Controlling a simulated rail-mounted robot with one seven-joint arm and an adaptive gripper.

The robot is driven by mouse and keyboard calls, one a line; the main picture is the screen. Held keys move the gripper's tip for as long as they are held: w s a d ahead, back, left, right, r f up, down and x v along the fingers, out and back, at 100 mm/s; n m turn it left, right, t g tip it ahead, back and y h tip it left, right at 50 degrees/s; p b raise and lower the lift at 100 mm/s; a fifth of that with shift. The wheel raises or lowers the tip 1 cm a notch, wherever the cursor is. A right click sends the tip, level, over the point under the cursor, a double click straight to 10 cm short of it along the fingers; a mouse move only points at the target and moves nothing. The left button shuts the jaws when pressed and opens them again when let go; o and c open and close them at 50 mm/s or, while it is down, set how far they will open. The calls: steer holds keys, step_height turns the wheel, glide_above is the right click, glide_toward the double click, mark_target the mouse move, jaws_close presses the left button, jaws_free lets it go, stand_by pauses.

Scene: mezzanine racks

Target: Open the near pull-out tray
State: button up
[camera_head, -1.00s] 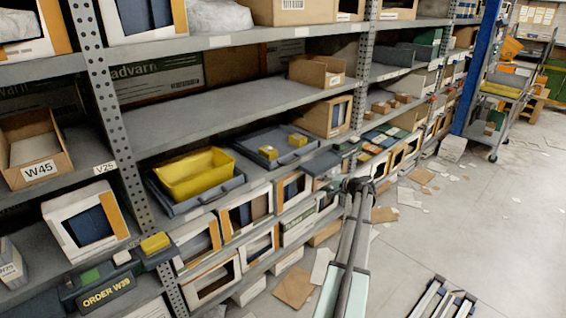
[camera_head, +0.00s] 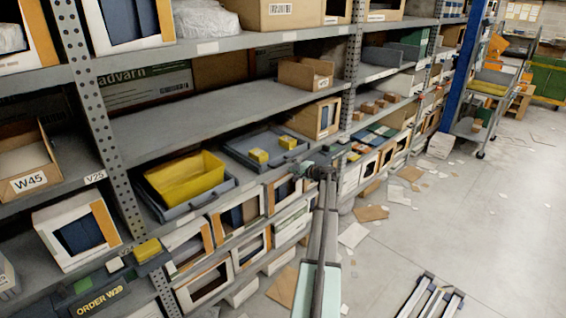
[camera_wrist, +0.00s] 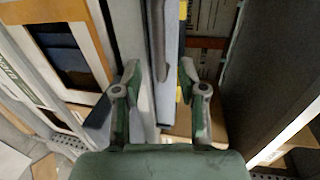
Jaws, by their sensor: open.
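A blue-grey pull-out tray holding a yellow bin (camera_head: 186,178) lies on the middle shelf; its front rim (camera_head: 196,207) faces the aisle. A second blue-grey tray (camera_head: 238,150) with two small yellow boxes (camera_head: 258,155) lies farther along the same shelf. My gripper (camera_head: 305,170) is in front of the shelf, just right of the second tray in the head view. In the wrist view, my gripper (camera_wrist: 158,88) is open. A blue-grey tray front with a grey handle bar (camera_wrist: 158,40) runs between its fingers. I cannot tell whether a finger touches it.
White-and-orange boxes (camera_head: 238,215) line the level below the trays. A perforated rack post (camera_head: 100,120) stands left of the yellow bin. A dark tote marked ORDER W39 (camera_head: 105,298) is at lower left. Loose cardboard (camera_head: 370,213) lies on the floor; the aisle at right is mostly clear.

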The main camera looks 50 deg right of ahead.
mark_target(284, 164)
steer(key=shift+p+x, duration=0.8)
steer(key=shift+x, duration=2.4)
jaws_close()
